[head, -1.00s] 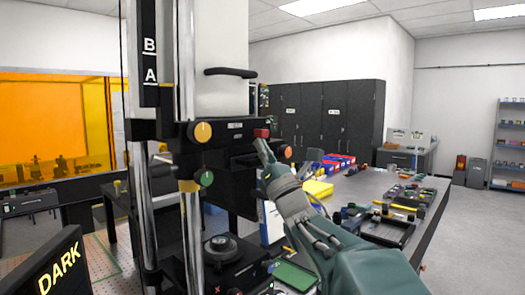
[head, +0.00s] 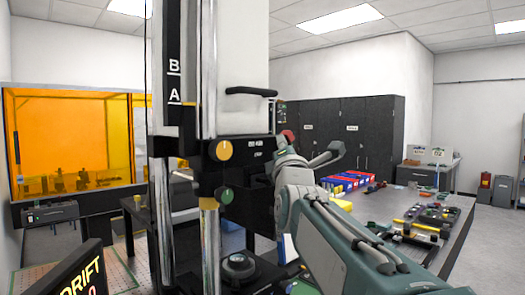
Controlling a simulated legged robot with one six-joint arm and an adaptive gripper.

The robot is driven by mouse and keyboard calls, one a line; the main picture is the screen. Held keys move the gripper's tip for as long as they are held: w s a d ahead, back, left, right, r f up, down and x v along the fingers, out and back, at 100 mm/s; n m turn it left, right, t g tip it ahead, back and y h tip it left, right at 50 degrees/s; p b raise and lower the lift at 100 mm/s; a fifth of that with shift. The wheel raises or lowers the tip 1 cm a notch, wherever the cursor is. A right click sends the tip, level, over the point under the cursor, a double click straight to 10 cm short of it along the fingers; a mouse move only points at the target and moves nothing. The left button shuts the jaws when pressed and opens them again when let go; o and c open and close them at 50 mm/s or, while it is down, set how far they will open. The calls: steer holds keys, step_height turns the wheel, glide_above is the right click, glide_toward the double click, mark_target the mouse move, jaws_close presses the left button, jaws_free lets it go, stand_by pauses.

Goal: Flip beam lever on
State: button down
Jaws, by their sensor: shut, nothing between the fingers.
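The black interferometer instrument (head: 198,150) stands at centre on chrome columns. A red part (head: 289,136), which may be the beam lever, shows at the right end of its head; its position is unclear. My gripper (head: 283,153) is shut and empty, right by the instrument's right front, just below the red part. Whether they touch cannot be told. My gripper and wrist hide the lower right of the head. A yellow knob (head: 221,150) and a green knob (head: 224,195) are on the front. The display (head: 84,275) at lower left reads DRIFT, with a partly cut line beneath.
A bench with blue and red bins (head: 347,181) and small parts (head: 425,215) extends to the right behind my arm. Dark cabinets (head: 365,130) stand behind. An orange enclosure (head: 70,135) is at left. Open floor lies at far right.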

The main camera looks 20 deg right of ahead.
steer(key=shift+r, duration=0.15)
steer(key=v, duration=1.2)
steer(key=shift+w, duration=0.1)
